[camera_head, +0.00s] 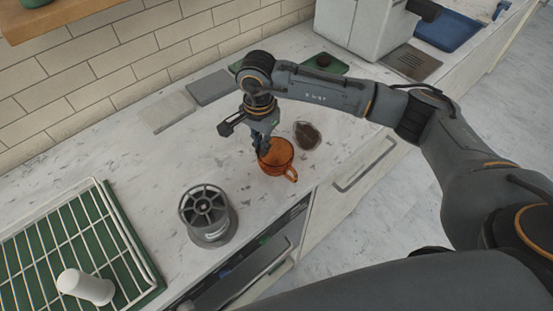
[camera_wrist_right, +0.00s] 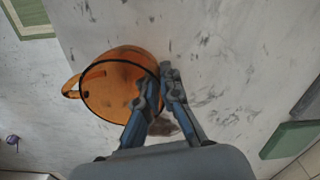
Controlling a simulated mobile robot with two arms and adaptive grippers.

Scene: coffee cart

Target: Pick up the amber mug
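The amber mug (camera_head: 279,157) stands upright on the pale marbled counter near its front edge, with its handle toward the lower right in the head view. In the right wrist view the mug (camera_wrist_right: 110,84) fills the left centre, its handle at the left. My right gripper (camera_head: 262,146) reaches down to the mug's rim from above. In the wrist view its fingers (camera_wrist_right: 161,84) straddle the rim, one inside and one outside, with the tips close together on the wall. The finger contact is partly hidden in the head view. My left gripper is not in view.
A grey canister with a spoked top (camera_head: 207,214) stands left of the mug. A dark brown round item (camera_head: 307,135) lies just right of it. A wire rack (camera_head: 52,236) with a white cup (camera_head: 84,287) is at left. Flat grey mats (camera_head: 167,112) lie along the wall.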

